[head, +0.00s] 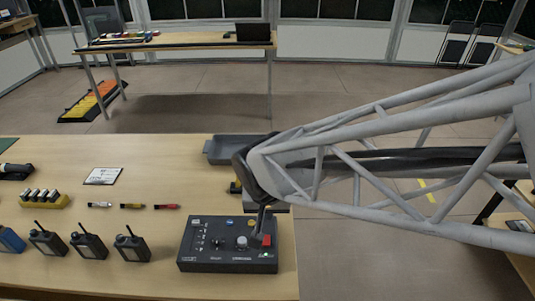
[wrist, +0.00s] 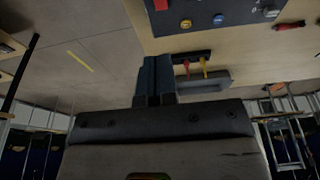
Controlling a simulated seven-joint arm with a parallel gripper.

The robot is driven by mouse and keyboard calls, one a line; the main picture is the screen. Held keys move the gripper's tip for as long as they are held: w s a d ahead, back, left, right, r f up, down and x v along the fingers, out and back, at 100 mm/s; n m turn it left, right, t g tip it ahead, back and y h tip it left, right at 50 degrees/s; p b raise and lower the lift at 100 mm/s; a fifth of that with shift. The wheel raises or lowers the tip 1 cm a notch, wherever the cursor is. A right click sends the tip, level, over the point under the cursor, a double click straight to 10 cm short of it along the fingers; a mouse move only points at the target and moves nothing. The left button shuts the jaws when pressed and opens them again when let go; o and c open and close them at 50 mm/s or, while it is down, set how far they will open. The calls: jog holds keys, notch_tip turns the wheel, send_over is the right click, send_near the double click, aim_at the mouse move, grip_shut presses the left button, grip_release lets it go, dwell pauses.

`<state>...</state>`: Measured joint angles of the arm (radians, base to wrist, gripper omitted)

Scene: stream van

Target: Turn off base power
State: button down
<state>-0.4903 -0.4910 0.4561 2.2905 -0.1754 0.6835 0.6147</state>
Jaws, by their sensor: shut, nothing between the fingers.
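A dark control box (head: 205,255) stands at the front right of the table in the head view. Its top carries a red switch (head: 267,240) at the right, a pale round knob (head: 241,242), small toggles and coloured buttons. I cannot read its labels. My gripper (head: 261,228) hangs over the right part of the box, close beside the red switch; I cannot tell whether it touches. In the wrist view the fingers (wrist: 156,62) are shut and empty. The box (wrist: 238,14) shows at the top there, with the red switch (wrist: 161,5) just beyond the fingertips.
Several radios (head: 88,246) stand left of the box. Coloured markers (head: 131,206) and a card (head: 103,176) lie on the table.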

send_near(268, 240)
jog(key=x, duration=0.5)
jog(key=shift+w+a, duration=0.1)
jog(key=shift+s+x, duration=0.2)
jog(key=shift+x, duration=0.65)
jog(key=shift+s+f+t, duration=0.2)
jog(key=shift+f+t, duration=0.1)
jog(key=shift+t, duration=0.4)
jog(key=shift+w+r, duration=0.1)
jog(key=shift+w, duration=0.1)
jog(key=shift+w+r, duration=0.15)
jog(key=shift+w, duration=0.3)
jog(key=shift+r, duration=0.1)
dwell(0.5)
